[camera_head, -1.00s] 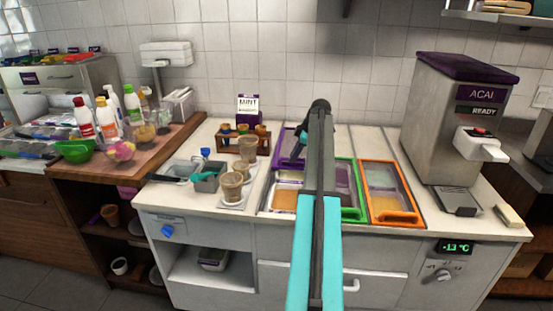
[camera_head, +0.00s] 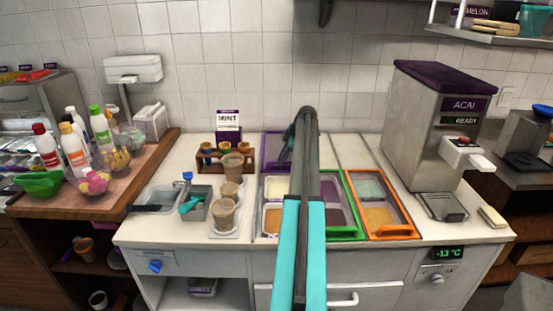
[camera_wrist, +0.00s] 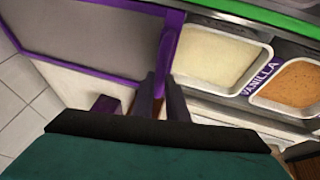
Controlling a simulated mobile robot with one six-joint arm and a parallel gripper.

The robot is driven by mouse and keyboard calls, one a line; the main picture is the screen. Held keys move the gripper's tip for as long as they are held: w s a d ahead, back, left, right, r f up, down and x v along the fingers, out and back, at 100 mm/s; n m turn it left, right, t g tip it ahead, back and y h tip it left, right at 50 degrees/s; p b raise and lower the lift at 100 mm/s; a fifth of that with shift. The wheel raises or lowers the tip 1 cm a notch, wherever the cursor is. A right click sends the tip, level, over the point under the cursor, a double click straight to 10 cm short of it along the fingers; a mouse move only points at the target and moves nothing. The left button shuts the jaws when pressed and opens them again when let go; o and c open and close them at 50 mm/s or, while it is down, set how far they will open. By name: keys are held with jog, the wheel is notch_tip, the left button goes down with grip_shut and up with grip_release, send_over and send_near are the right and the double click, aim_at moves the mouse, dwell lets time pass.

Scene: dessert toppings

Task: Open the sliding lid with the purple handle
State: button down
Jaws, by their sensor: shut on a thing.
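The sliding lid with the purple frame (camera_head: 272,148) sits at the back of the left freezer bay, behind two uncovered tubs. In the wrist view its grey panel (camera_wrist: 95,40) fills the upper left, and its purple handle (camera_wrist: 168,48) runs down to my fingertips. My gripper (camera_wrist: 160,88) is shut on that handle. In the head view my gripper (camera_head: 286,155) is partly hidden behind my arm. A pale tub (camera_head: 275,188) and an orange-brown tub (camera_head: 273,218) lie open in front of the lid. The wrist view shows the pale tub (camera_wrist: 215,55) beside a vanilla label (camera_wrist: 262,78).
A green-framed lid (camera_head: 345,233) and an orange-framed lid (camera_head: 392,232) cover bays to the right. Cups (camera_head: 222,215) and a wooden rack (camera_head: 225,163) stand to the left. The acai machine (camera_head: 430,120) stands at the right.

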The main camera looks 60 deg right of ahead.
jog(key=shift+s+d, duration=0.15)
jog(key=shift+s, duration=0.05)
jog(key=c, duration=1.7)
grip_release()
jog(key=shift+c, duration=0.2)
jog(key=shift+w, duration=0.25)
jog(key=shift+s+r, duration=0.1)
jog(key=a+p+v, duration=0.1)
jog(key=v, duration=1.2)
jog(key=shift+d+r+p, duration=0.25)
jog(key=shift+d+p, duration=0.05)
jog(key=shift+d, duration=0.1)
